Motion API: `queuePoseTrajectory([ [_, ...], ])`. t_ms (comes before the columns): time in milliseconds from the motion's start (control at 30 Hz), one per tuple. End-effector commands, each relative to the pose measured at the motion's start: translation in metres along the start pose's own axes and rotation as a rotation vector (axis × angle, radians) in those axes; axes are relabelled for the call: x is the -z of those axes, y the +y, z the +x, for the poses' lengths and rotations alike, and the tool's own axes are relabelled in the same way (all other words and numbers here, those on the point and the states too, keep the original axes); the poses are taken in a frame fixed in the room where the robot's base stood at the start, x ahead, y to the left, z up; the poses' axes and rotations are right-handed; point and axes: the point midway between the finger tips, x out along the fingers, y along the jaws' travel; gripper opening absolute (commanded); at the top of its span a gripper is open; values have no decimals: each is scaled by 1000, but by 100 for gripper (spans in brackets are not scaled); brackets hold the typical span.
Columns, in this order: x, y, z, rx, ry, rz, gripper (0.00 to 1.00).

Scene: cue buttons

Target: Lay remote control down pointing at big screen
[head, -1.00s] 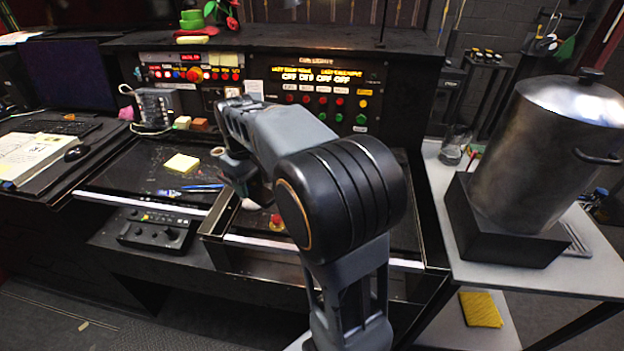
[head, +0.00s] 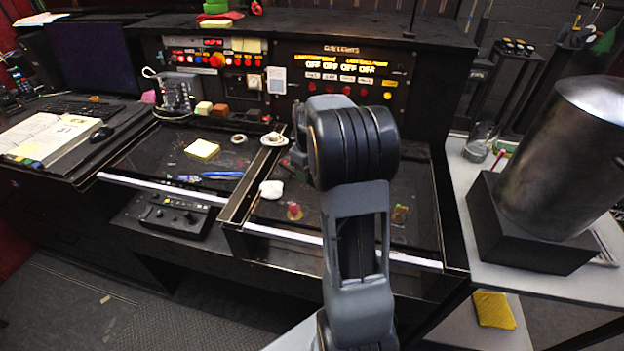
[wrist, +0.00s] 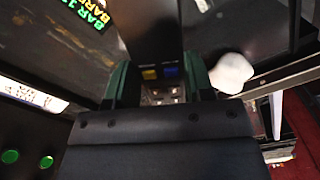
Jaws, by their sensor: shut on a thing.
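My gripper (wrist: 160,80) shows in the wrist view, its two dark green fingers on either side of a dark, long object with yellow and blue buttons. This looks like the remote control (wrist: 160,45), held between the fingers. In the head view my own arm hides the gripper and the remote. A dark, blank monitor (head: 92,70), which may be the big screen, stands at the left of the desk in the head view. Which way the remote points relative to it I cannot tell.
A white crumpled lump (head: 271,189) and a red button (head: 294,211) are on the recessed desk panel. A yellow note pad (head: 202,148), blue pens (head: 221,174) and a small black control box (head: 170,215) are left of it. A large metal pot (head: 565,150) stands on the right.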

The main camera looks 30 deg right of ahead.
Motion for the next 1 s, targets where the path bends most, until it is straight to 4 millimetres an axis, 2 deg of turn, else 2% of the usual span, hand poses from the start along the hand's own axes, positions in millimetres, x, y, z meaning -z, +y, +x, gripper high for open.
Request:
queuePoseTrajectory([
  [167,0,5,5,0,0,1,22],
  [467,-1,9,40,0,0,1,22],
  [867,-1,9,45,-1,1,1,22],
  [900,-1,9,44,0,1,1,51],
  [1000,-1,9,44,0,0,1,61],
])
